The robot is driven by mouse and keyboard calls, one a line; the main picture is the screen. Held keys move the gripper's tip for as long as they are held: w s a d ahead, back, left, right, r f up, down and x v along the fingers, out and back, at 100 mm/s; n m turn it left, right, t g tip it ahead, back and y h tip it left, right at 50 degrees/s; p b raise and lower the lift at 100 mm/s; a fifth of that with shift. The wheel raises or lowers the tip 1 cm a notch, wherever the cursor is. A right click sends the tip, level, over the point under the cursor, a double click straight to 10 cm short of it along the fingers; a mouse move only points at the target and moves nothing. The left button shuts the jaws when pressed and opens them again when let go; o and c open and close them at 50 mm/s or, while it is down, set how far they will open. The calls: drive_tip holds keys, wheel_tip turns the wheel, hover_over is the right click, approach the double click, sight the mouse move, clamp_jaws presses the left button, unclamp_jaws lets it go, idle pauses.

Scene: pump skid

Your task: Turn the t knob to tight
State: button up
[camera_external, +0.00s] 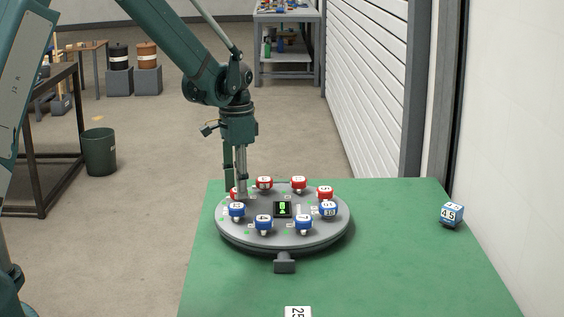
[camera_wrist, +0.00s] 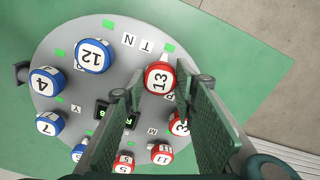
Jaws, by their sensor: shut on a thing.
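A round grey turntable-like plate (camera_external: 283,240) carries red and blue numbered knobs around its rim. My gripper (camera_external: 238,194) points down at the plate's left side, by a partly hidden red knob (camera_external: 234,191). In the wrist view my gripper (camera_wrist: 159,82) has its fingertips on either side of the red knob marked 13 (camera_wrist: 159,76) and is shut on it. A white T label (camera_wrist: 146,46) lies beside this knob, with an N label (camera_wrist: 128,39) further left. I cannot tell for sure which knob each letter belongs to.
A blue knob marked 12 (camera_wrist: 93,55) and a red knob marked 3 (camera_wrist: 179,124) sit close to the fingers. A small display (camera_external: 283,209) is at the plate's centre.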

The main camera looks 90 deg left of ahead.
drive_tip(key=shift+m, duration=0.9)
drive_tip(key=o, duration=0.9)
wheel_tip(320, 180, up, 12)
idle(0.5)
